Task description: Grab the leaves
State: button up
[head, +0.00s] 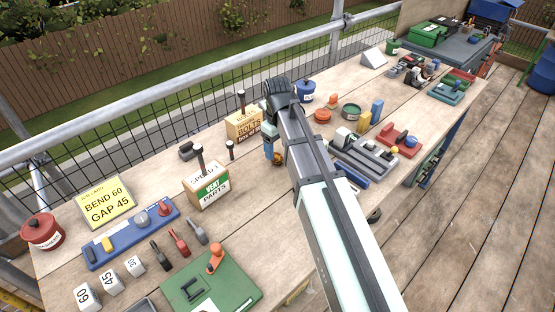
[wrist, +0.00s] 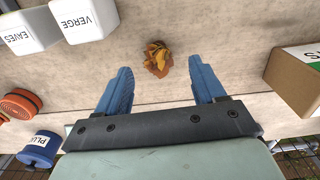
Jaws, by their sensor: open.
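A small clump of orange-brown dry leaves (wrist: 157,58) lies on the wooden bench top in the wrist view. My gripper (wrist: 161,80) is open, with its two blue fingers apart and nothing between them. In the picture the leaves sit between and slightly above the fingertips. In the head view, my gripper (head: 271,150) is over the middle of the bench, mostly hidden by my arm. A small bit of the leaves (head: 277,160) shows just below the visible finger.
White blocks marked EAVES (wrist: 27,32) and VERGE (wrist: 84,18) stand left of the leaves in the wrist view. A parts box (wrist: 297,76) is at right, with orange discs (wrist: 20,104) and a blue pot (wrist: 40,146) at left. Bare bench surrounds the leaves.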

aim_at(277, 154)
jog(key=shift+w+f, duration=0.15)
jog(key=shift+f, duration=1.2)
jog(key=shift+w+f, duration=0.1)
jog(key=shift+f, duration=1.2)
jog(key=c, duration=1)
jog(key=shift+r, duration=0.1)
